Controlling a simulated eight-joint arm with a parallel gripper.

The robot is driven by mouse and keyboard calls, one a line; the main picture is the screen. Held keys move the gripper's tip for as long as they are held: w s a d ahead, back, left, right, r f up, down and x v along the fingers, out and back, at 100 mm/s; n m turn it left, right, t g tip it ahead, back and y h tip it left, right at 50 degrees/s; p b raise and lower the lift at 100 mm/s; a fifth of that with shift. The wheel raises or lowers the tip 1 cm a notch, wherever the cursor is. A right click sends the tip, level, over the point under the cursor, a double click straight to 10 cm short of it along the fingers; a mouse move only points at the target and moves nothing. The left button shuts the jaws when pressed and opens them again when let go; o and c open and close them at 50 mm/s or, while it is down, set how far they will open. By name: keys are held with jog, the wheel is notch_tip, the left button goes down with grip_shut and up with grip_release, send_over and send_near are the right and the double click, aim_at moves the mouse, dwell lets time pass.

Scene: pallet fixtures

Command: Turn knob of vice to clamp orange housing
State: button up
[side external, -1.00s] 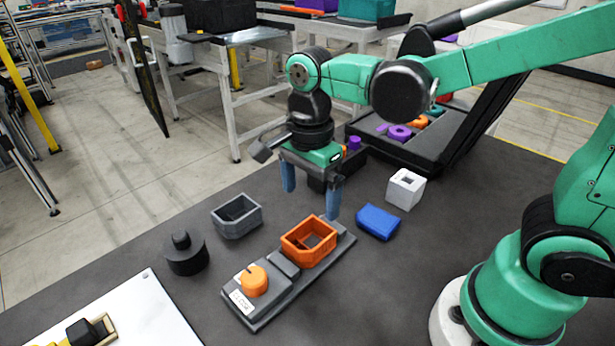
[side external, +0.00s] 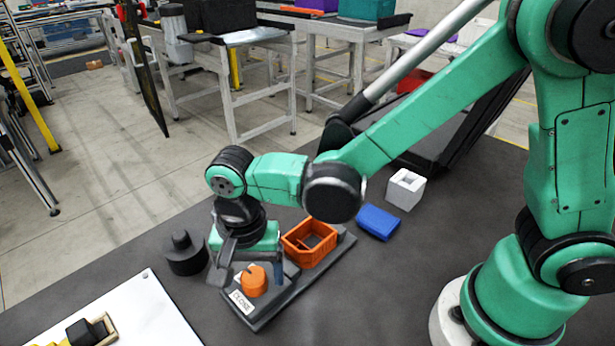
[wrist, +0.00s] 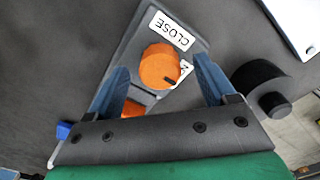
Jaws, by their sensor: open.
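The vice (side external: 290,296) is a dark grey plate on the table with a round orange knob (side external: 254,283) at its near end, beside a CLOSE label (side external: 241,302). The orange housing (side external: 310,243), an open box, sits upright on the vice behind the knob. In the wrist view the knob (wrist: 159,68) lies between the two blue fingers of my gripper (wrist: 160,72), with visible space on both sides. A part of the orange housing (wrist: 133,107) shows below it. In the side view my gripper (side external: 256,267) is low above the knob, pointing down, open and empty.
A black stepped cylinder (side external: 186,256) stands left of the vice. A blue block (side external: 378,222) and a white cube (side external: 406,189) lie to the right. A white board (side external: 150,318) is at the front left. My arm hides part of the black case (side external: 440,140) behind.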

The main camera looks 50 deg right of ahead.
grip_shut()
jog(key=shift+n, duration=0.4)
jog(key=n, duration=1.2)
jog(key=shift+n, duration=0.4)
jog(key=n, duration=0.4)
jog(key=shift+n, duration=0.3)
